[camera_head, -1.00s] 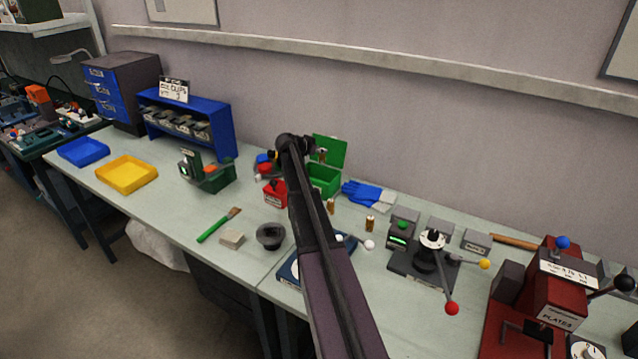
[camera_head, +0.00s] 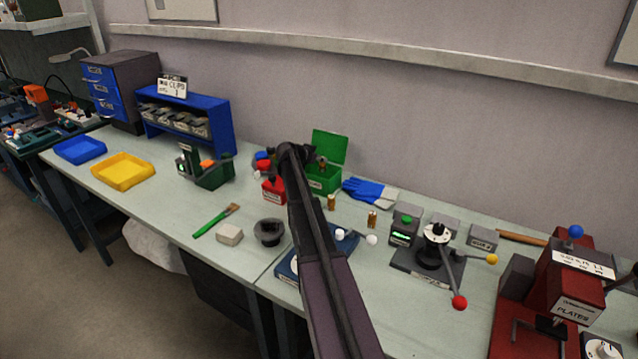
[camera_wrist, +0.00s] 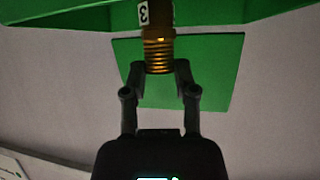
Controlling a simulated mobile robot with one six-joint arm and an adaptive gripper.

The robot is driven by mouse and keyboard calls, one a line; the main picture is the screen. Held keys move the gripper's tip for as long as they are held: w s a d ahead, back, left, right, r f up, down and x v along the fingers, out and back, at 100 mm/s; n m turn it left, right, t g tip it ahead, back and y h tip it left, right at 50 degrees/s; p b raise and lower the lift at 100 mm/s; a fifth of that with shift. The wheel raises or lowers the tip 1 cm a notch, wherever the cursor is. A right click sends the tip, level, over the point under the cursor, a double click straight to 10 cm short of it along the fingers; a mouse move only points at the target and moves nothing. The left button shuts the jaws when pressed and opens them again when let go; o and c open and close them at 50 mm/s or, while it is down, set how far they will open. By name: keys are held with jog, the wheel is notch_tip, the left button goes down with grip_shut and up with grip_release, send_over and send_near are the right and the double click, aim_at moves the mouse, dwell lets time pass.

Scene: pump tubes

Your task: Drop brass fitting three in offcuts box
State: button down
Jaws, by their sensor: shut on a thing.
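The brass fitting marked 3 (camera_wrist: 158,56) is held between the two fingers of my gripper (camera_wrist: 159,72) in the wrist view. In the head view my gripper (camera_head: 316,160) is mostly dark and small, with the fitting (camera_head: 323,166) at its tip.
Two other brass fittings stand on the bench (camera_head: 225,222), one near the box (camera_head: 332,202) and one farther right (camera_head: 372,219). A red container (camera_head: 272,190) is left of the box, and blue gloves (camera_head: 366,191) lie to its right. The wall rises close behind.

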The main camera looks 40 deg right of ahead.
dwell(0.3)
jog(key=shift+c, duration=1.6)
grip_release()
